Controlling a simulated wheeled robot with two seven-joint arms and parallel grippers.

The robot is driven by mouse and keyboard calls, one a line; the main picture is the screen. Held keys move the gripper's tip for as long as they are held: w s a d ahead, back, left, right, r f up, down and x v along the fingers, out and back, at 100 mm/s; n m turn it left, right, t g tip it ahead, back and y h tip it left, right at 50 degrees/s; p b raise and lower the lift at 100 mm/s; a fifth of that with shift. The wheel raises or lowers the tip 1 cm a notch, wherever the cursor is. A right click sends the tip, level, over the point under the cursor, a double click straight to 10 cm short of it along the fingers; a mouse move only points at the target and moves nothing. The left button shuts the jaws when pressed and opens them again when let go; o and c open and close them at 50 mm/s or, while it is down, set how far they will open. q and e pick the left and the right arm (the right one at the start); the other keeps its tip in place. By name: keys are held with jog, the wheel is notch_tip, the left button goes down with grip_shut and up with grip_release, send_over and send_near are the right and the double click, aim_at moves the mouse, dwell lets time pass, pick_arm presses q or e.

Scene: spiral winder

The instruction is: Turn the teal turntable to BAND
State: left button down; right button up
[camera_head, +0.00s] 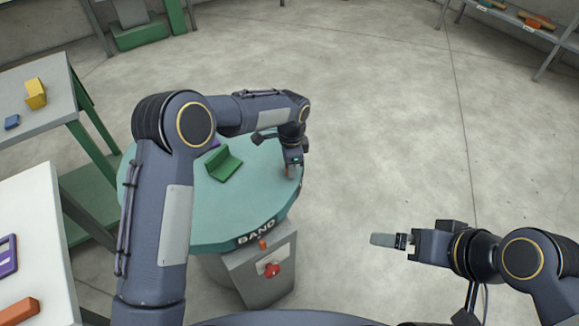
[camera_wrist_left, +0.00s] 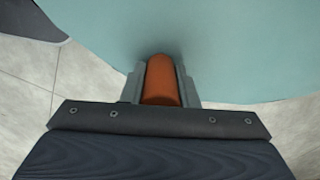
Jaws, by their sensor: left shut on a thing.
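The teal turntable (camera_head: 240,205) stands in front of me on a grey pedestal (camera_head: 255,275). The word BAND (camera_head: 257,233) shows on its front rim, above a small orange mark (camera_head: 263,245) on the pedestal. My left gripper (camera_head: 293,172) is at the turntable's right edge. In the left wrist view the left gripper (camera_wrist_left: 161,85) is shut on an orange peg (camera_wrist_left: 161,82) at the teal surface. My right gripper (camera_head: 392,241) is off to the right over the floor, away from the turntable; its jaw opening is not clear.
A green angled part (camera_head: 225,165) lies on the turntable, with a purple piece partly hidden behind my arm. A red knob (camera_head: 272,269) is on the pedestal front. Tables with a yellow block (camera_head: 36,93) and a blue block (camera_head: 12,122) stand left.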

pick_arm(q)
jog(key=shift+w+r, duration=0.15)
jog(key=shift+w, duration=0.1)
jog(key=c, duration=1.5)
grip_release()
jog(key=o, duration=0.4)
jog(key=shift+w, duration=0.1)
notch_tip(320, 180, up, 7)
jog(key=shift+r, duration=0.3)
